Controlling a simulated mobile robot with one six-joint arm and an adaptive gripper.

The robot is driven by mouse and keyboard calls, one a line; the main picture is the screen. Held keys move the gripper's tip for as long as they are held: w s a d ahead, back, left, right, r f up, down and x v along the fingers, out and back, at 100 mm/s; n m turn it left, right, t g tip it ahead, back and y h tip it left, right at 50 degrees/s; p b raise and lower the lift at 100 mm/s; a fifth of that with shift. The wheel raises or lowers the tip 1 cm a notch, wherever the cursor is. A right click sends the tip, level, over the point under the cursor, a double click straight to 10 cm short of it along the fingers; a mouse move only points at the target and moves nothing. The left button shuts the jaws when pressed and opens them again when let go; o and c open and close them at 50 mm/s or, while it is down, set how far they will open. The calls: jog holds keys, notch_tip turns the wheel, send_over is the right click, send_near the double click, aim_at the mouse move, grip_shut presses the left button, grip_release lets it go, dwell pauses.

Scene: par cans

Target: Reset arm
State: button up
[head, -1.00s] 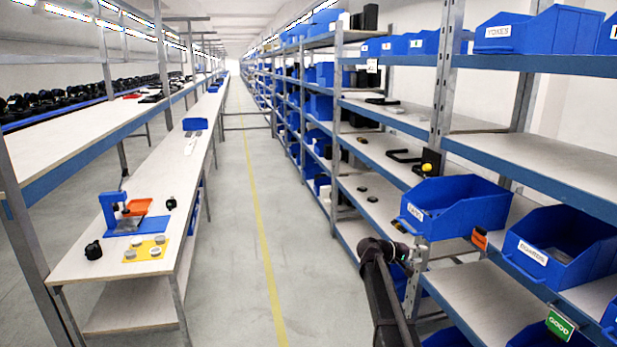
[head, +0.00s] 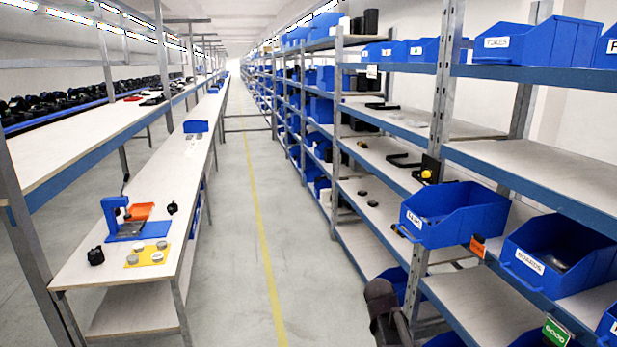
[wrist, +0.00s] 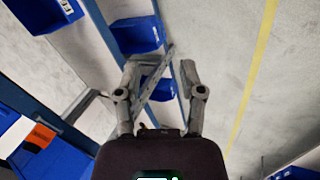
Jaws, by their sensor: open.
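My gripper (wrist: 160,68) shows in the wrist view with its two grey fingers apart and nothing between them. Below and beyond it are the concrete floor, the yellow floor line and parts of the blue shelf frame. In the head view only part of my arm shows at the lower right, beside the shelf posts, and the gripper itself cannot be made out there.
The shelf rack at the right holds a blue bin (head: 455,222) and another labelled bin (head: 530,262), close to my arm. A long workbench (head: 100,268) with a blue press (head: 116,212) stands at the left. The aisle floor (head: 228,260) between them is clear.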

jog(key=s+a+y+p, duration=0.1)
jog(key=s+a+y, duration=0.3)
jog(key=s+a, duration=0.3)
jog(key=s, duration=0.3)
jog(key=shift+a+g+y, duration=0.4)
